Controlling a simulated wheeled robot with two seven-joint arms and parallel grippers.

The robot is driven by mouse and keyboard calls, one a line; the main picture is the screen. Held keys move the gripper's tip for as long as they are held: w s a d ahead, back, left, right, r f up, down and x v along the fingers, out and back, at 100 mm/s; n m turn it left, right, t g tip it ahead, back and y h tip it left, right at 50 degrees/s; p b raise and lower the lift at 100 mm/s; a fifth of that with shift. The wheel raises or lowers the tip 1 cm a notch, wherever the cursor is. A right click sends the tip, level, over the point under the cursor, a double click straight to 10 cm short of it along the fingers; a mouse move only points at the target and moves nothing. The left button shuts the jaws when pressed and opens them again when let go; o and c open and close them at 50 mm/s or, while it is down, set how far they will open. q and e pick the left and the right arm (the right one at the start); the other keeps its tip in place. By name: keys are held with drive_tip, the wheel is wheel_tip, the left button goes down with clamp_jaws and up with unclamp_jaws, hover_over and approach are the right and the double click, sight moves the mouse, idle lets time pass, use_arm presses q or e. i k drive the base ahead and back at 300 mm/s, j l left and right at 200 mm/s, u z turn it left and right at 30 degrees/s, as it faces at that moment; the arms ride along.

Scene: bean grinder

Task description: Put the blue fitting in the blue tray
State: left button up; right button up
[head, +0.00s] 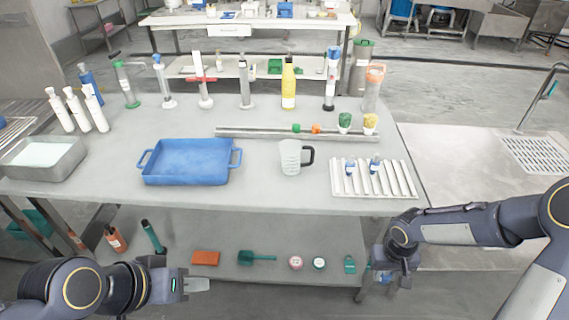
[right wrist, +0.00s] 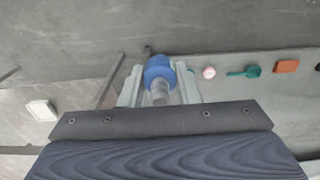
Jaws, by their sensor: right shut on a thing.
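The blue tray (head: 188,178) sits on the left part of the table, with a handle on each side, and looks empty. My right gripper (head: 384,278) hangs in front of the table's front edge at the right, below the tabletop in the picture. It is shut on a blue fitting (right wrist: 159,72), which has a blue collar and a clear stem, held between the two fingers in the right wrist view. My left gripper (head: 196,285) is at the lower left, in front of the lower shelf; its finger gap is not clear.
A measuring jug (head: 290,158) stands right of the tray. A white ribbed rack (head: 400,178) with small blue-and-white pieces lies at the table's right front. A metal bar (head: 270,132) lies behind; bottles and stands line the back. A metal pan (head: 42,157) is left.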

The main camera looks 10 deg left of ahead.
sight(167, 165)
drive_tip(key=j+u, duration=0.15)
drive_tip(key=j, duration=0.55)
drive_tip(key=j+u, duration=0.15)
drive_tip(key=j, duration=0.6)
drive_tip(key=i+j+u, duration=0.2)
drive_tip(key=j, duration=0.5)
drive_tip(key=k, duration=0.05)
